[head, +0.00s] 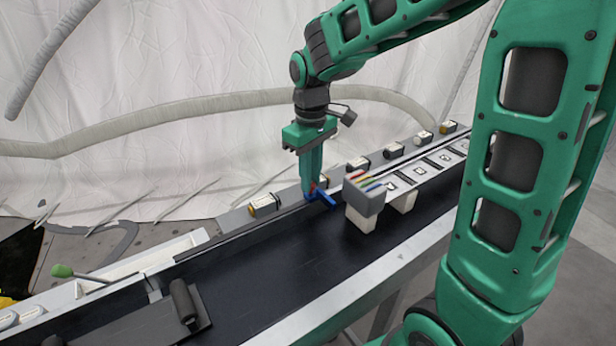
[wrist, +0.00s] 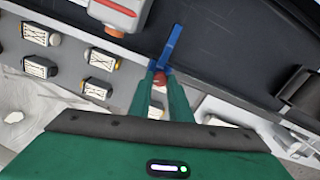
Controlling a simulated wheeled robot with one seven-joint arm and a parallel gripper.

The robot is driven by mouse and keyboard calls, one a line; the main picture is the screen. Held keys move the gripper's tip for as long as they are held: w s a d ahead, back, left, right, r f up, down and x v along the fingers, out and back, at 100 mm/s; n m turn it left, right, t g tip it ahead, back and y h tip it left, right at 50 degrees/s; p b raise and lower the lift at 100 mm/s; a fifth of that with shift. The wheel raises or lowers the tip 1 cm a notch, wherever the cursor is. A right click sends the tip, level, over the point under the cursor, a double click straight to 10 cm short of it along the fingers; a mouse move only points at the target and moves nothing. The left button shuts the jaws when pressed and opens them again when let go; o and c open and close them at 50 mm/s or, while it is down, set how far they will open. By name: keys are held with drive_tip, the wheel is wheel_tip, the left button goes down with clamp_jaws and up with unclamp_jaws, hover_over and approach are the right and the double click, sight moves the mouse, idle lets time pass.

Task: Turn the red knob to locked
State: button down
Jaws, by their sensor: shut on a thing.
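The red knob (wrist: 159,78) shows as a small round red part between the fingers of my gripper (wrist: 158,72) in the wrist view. A blue bar (wrist: 173,45) sits at the fingertips and sticks out beyond them over the dark belt. In the head view my gripper (head: 314,186) points down at the far edge of the belt, with a speck of red and the blue bar (head: 328,201) at its tips. The gripper is shut on the knob. The fingers hide most of the knob, and no locked marking can be read.
A grey block with coloured strips (head: 365,196) stands close to the right of my gripper. Several small labelled boxes line the far ledge, one (head: 264,205) to the left. A green-tipped lever (head: 62,271) is at the far left. The dark belt (head: 270,255) in front is mostly clear.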

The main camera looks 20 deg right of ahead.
drive_tip(key=shift+w+m, duration=0.1)
drive_tip(key=shift+m, duration=1.8)
drive_tip(key=c, duration=1.6)
unclamp_jaws()
drive_tip(key=shift+c, duration=0.2)
wheel_tip(320, 180, up, 11)
drive_tip(key=shift+f, duration=0.1)
